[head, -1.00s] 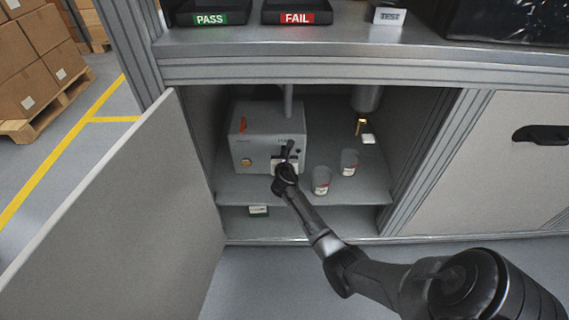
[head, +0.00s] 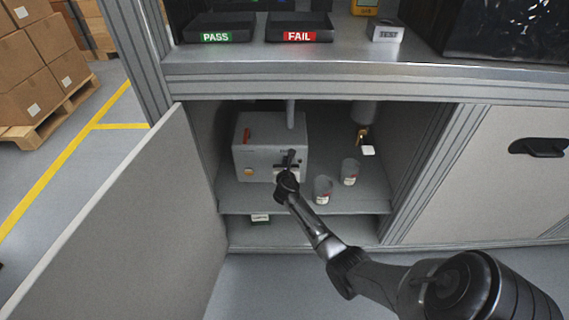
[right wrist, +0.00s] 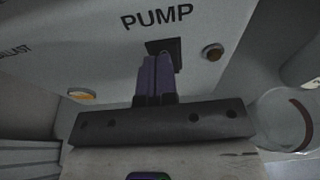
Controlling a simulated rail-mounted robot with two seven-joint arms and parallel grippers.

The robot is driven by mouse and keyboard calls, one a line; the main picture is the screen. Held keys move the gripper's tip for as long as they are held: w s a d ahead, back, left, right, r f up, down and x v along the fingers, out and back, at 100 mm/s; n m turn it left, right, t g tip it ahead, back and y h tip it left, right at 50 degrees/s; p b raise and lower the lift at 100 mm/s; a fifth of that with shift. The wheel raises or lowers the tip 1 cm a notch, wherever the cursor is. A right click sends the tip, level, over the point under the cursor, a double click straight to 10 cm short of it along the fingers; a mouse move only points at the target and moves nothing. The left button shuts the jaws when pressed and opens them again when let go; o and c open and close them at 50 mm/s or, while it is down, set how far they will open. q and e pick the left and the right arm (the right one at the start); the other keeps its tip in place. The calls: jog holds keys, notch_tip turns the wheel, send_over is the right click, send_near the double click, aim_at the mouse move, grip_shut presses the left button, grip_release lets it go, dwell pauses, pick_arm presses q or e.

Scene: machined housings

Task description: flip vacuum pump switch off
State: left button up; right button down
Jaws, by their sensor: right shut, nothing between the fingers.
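The vacuum pump (head: 255,156) is a grey box inside the open cabinet. In the right wrist view its front (right wrist: 105,25) reads "PUMP" above a dark switch plate (right wrist: 175,46). My right gripper (head: 291,154) is in front of the right part of the pump's face. In the right wrist view its fingers (right wrist: 156,62) are shut with nothing between them. Their tips overlap the lower left of the switch plate. They hide part of it, so I cannot tell the switch's position or whether they touch it. My left gripper is not in view.
Two clear containers (head: 322,190) (head: 349,172) stand right of the pump on the shelf (head: 365,200). A brass-coloured fitting (head: 361,136) hangs behind them. The open cabinet door (head: 130,220) is at left. PASS (head: 220,29) and FAIL (head: 298,28) trays sit on the bench above.

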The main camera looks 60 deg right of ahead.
jog(key=r+p+v, duration=0.1)
jog(key=p+v, duration=0.8)
jog(key=v, duration=0.4)
jog(key=shift+r, duration=0.45)
jog(key=shift+w+a, duration=0.1)
